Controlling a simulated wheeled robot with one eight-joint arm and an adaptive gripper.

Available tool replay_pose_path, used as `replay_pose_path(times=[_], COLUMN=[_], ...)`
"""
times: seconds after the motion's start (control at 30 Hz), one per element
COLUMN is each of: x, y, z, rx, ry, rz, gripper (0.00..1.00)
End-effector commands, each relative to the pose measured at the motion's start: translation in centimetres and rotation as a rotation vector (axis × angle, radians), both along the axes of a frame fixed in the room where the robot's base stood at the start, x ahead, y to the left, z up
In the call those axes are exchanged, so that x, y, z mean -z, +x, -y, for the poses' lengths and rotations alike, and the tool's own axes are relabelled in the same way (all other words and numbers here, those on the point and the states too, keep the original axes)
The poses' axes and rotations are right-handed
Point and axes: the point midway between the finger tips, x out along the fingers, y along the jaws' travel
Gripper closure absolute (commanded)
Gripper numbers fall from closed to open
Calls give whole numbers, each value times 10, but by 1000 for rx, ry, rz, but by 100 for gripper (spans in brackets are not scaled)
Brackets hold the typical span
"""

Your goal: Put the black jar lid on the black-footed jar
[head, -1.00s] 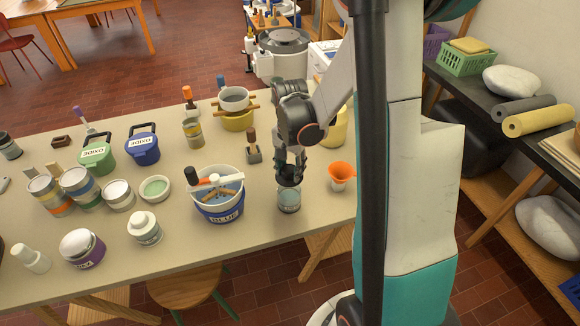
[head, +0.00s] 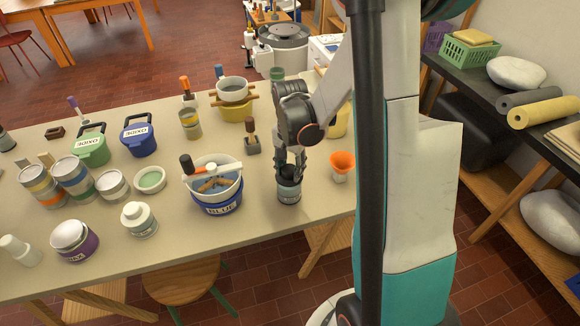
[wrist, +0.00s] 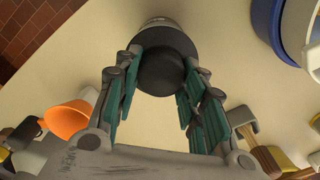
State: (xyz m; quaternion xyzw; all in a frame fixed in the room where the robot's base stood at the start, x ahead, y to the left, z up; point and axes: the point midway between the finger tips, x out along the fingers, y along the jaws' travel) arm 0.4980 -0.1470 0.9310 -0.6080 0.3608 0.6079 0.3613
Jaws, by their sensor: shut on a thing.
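The black jar lid (wrist: 160,72) is between the fingertips of my gripper (wrist: 160,62) in the wrist view, with a finger on each side. In the head view my gripper (head: 290,166) points down, and the dark lid (head: 287,172) shows at the mouth of a clear jar (head: 288,195). The jar stands upright near the front edge of the table. In the wrist view only a sliver of the jar (wrist: 160,22) shows past the lid. I cannot tell whether the lid is seated or just above the rim. The jar's foot is hard to make out.
A blue-labelled bucket (head: 216,203) with tools across it stands left of the jar. An orange funnel (head: 342,162) stands to the right. A small block with an upright handle (head: 252,147) is behind. Several pots and tins fill the table's left side.

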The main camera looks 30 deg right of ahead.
Motion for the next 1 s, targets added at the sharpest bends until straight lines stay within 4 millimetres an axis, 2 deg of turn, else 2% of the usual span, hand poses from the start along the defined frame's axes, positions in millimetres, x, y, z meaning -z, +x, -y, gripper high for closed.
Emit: replay_pose_path(times=[1.0], x=[13], y=[0], z=[0], rx=[0], ry=[0], rz=[0], gripper=[97])
